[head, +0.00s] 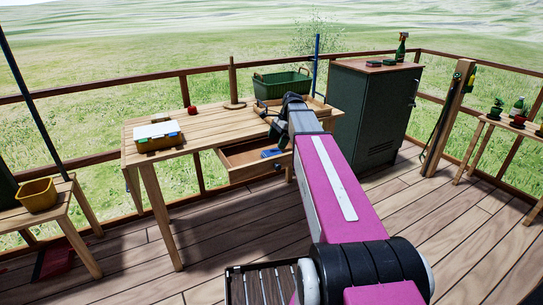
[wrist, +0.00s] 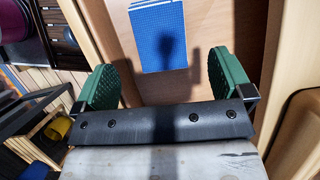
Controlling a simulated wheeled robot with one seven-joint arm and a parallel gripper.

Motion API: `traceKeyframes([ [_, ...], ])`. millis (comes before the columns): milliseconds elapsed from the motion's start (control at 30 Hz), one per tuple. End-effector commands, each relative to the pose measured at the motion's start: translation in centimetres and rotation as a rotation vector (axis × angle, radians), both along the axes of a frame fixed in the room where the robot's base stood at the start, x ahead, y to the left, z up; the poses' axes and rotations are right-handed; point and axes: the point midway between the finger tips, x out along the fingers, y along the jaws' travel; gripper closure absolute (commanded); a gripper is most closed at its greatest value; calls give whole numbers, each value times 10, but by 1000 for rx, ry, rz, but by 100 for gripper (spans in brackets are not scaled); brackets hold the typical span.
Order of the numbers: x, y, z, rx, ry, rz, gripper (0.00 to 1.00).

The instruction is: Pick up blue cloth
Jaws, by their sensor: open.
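The blue cloth (wrist: 156,40) lies flat in an open wooden drawer, at the top middle of the wrist view. In the head view a small part of the blue cloth (head: 271,153) shows inside the open drawer (head: 240,170) under the wooden table (head: 203,133). My gripper (wrist: 160,85) is open, with its two green-padded fingers apart and nothing between them. The cloth lies beyond the fingertips, roughly in line with the gap, and a dark shadow falls on it. In the head view my arm hides the drawer's right part and most of the gripper.
A green basket (head: 282,83) and a box of coloured items (head: 158,137) stand on the table. A dark green cabinet (head: 372,110) stands close on the right. A yellow bin (head: 37,195) sits on a low table at left.

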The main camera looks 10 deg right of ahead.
Motion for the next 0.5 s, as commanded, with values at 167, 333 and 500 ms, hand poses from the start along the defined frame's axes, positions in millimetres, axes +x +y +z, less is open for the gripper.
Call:
traceKeyframes([
  [167,-1,4,-10,0,0,0,2],
  [333,-3,9,-26,0,1,0,2],
  [500,-4,17,-48,0,1,0,2],
])
